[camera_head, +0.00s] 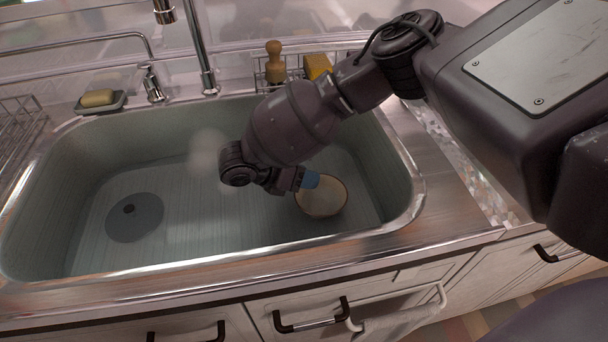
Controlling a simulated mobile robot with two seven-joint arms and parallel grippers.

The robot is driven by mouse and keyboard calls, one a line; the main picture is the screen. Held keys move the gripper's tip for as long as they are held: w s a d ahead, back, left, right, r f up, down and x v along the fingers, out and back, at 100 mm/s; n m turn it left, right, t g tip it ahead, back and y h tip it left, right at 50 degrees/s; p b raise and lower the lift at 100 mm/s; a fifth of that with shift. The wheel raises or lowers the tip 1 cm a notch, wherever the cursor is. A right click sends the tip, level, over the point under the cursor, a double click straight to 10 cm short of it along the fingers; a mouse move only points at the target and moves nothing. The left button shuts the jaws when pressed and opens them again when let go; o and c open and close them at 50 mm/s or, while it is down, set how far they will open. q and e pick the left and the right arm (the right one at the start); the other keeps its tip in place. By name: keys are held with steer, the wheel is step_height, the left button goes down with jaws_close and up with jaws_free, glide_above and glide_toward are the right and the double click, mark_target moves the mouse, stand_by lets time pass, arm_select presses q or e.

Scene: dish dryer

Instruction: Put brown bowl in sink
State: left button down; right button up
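The bowl (323,203), pale inside with a thin brown rim, is inside the sink (60,183), toward its right end and near the front wall. I cannot tell whether it rests on the sink floor. My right arm reaches in from the right over the counter. My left gripper is not in view.
A dark round drain (134,217) is at the sink's left. A faucet (203,55), a soap dish (100,102), a brush (274,62) and a yellow sponge (317,66) stand behind. A wire rack (18,130) is at left. The sink's left and middle are clear.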

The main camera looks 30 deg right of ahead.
steer(key=shift+a+r, duration=0.3)
arm_select(q)
steer(key=p, duration=0.1)
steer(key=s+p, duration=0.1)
steer(key=p, duration=0.1)
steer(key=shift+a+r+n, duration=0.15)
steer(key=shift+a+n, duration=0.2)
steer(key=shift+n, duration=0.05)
arm_select(e)
steer(key=v, duration=1.1)
steer(key=shift+a, duration=0.15)
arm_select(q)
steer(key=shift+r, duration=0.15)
